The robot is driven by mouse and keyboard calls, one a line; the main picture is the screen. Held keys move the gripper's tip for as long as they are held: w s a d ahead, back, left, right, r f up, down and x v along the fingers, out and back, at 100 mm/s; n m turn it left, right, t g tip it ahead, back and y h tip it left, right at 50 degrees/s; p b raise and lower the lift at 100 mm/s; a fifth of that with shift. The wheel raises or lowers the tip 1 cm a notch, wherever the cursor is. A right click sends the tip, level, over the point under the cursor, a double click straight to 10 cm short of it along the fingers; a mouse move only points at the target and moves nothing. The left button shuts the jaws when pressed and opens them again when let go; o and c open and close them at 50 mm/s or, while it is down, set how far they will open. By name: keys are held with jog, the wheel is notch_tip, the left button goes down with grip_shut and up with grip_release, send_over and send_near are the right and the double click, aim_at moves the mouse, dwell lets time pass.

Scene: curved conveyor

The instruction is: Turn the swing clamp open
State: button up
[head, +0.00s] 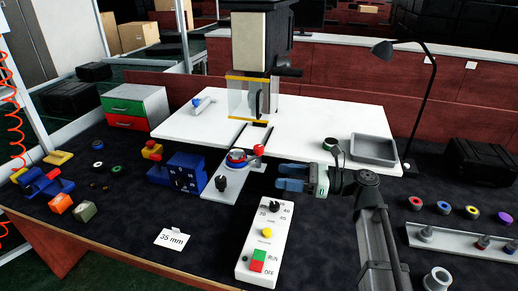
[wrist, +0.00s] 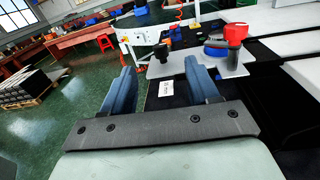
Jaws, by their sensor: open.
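A small fixture that looks like the swing clamp, with a red ball knob (head: 258,150) beside a round blue-and-red part (head: 237,157), sits on a light plate (head: 222,186) in front of the machine. In the wrist view the red knob (wrist: 235,34) stands at the upper right, above the blue round part (wrist: 215,50). My gripper (head: 280,177) is open and empty, to the right of the fixture and apart from it. Its two blue fingers also show in the wrist view (wrist: 158,68), with a clear gap between them. The clamp's exact arm position is too small to tell.
A black knob (head: 221,183) stands on the plate's near part. A control box (head: 264,243) with buttons lies in front. A blue block device (head: 184,172) stands left of the plate. A grey tray (head: 373,150) and a lamp (head: 430,90) are at the right.

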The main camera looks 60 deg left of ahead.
aim_at(263, 150)
jog(key=w+a+m+t+y, duration=0.3)
jog(key=w+m+t+y, duration=0.2)
jog(key=t, duration=0.2)
jog(key=x, duration=1.3)
jog(key=shift+a, duration=0.35)
jog(key=shift+n, duration=0.3)
jog(key=c, duration=1)
